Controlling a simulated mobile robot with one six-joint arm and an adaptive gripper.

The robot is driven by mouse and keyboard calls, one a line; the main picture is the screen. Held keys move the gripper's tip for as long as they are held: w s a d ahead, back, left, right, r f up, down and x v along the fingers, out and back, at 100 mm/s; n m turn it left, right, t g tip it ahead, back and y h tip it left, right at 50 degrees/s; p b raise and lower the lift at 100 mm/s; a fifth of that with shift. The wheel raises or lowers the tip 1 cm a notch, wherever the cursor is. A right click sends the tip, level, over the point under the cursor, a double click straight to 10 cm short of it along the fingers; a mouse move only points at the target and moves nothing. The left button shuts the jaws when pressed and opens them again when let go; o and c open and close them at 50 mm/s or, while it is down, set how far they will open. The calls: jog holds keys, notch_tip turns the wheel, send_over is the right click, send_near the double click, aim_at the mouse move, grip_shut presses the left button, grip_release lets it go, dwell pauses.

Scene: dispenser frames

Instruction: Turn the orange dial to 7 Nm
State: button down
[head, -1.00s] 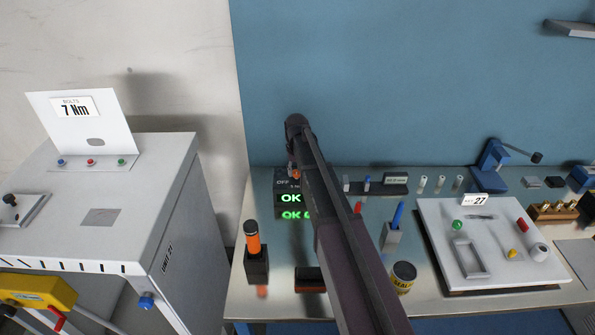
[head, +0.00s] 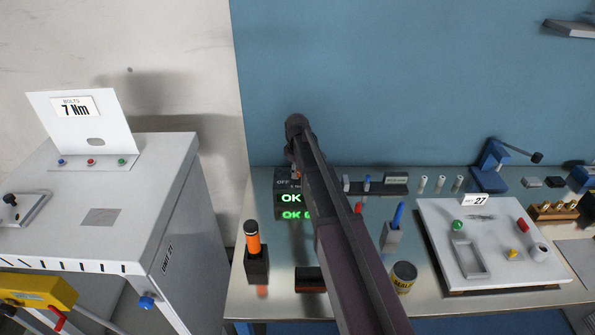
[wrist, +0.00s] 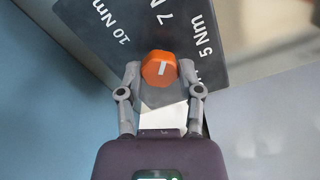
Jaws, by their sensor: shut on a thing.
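The orange dial (wrist: 159,70) sits on a dark panel (wrist: 75,20) in the wrist view. Its white mark runs nearly straight up the picture, towards the 7 Nm label (wrist: 168,13). The 10 Nm label (wrist: 111,27) is to its left and the 5 Nm label (wrist: 206,36) to its right; an OFF label is mostly hidden. My gripper (wrist: 159,72) is shut on the dial, one finger on each side. In the head view, the dark unit (head: 283,182) shows OFF and a green OK display (head: 291,198); my arm hides the dial and much of the unit.
A card reading 7 Nm (head: 75,107) stands on the white cabinet (head: 150,180) at left. An orange-handled tool (head: 253,240) stands in a black holder, front left on the bench. A can (head: 403,277) and a white board (head: 510,225) lie right of my arm.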

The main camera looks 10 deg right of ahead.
jog(key=shift+s+n, duration=0.2)
jog(key=shift+n, duration=0.7)
jog(key=shift+c, duration=1.5)
grip_release()
jog(key=shift+o, duration=0.2)
jog(key=shift+w, duration=0.1)
jog(key=shift+r, duration=0.1)
